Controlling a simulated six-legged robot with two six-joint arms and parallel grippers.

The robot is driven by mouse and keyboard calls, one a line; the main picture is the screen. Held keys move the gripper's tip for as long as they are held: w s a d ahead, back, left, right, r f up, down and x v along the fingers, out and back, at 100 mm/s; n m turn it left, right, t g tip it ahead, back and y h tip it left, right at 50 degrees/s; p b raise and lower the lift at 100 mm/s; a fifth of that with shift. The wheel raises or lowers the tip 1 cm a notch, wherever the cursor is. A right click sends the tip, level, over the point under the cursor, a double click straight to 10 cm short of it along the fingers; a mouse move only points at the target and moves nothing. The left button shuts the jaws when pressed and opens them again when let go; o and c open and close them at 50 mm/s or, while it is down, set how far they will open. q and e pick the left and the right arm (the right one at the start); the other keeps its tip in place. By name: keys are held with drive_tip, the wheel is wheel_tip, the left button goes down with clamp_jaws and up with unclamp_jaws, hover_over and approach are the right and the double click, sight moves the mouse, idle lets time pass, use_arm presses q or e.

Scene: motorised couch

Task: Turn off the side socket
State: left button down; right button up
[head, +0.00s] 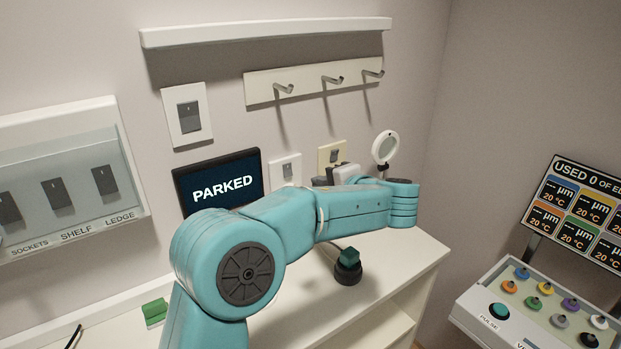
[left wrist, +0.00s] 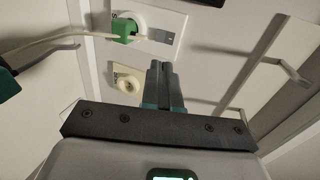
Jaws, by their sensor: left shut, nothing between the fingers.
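Two socket plates with small grey switches are on the wall in the head view: a white one (head: 285,169) and a cream one (head: 331,156). I cannot tell which is the side socket. In the left wrist view the white plate (left wrist: 170,22) holds a green plug (left wrist: 124,29) with a pale cable, and the cream round outlet (left wrist: 127,80) is empty. My left gripper (left wrist: 163,76) is shut and empty, its fingers in front of the cream plate, hiding part of it. Contact is unclear. In the head view my arm hides its fingertips. My right gripper is out of view.
A hook rail (head: 315,80) is above the plates. A PARKED screen (head: 218,182), a single switch (head: 187,115) and a labelled switch panel (head: 62,180) are to the left. A round ring (head: 385,147) is just right. A counter (head: 395,262) lies below.

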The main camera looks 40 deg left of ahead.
sight(287, 174)
use_arm(q)
drive_tip(key=p+x, duration=0.4)
drive_tip(key=x, duration=0.8)
drive_tip(key=shift+a+f, duration=0.1)
drive_tip(key=shift+a, duration=0.1)
drive_tip(key=shift+f+b, duration=0.2)
drive_tip(key=shift+b, duration=0.1)
drive_tip(key=y+b, duration=0.1)
drive_tip(key=b, duration=0.4)
drive_tip(key=f+y+b, duration=0.1)
drive_tip(key=b, duration=0.5)
drive_tip(key=shift+a+t+y, duration=0.25)
drive_tip(key=shift+t+y, duration=0.15)
drive_tip(key=shift+r+b, duration=0.1)
drive_tip(key=shift+b, duration=0.25)
drive_tip(key=shift+r, duration=0.15)
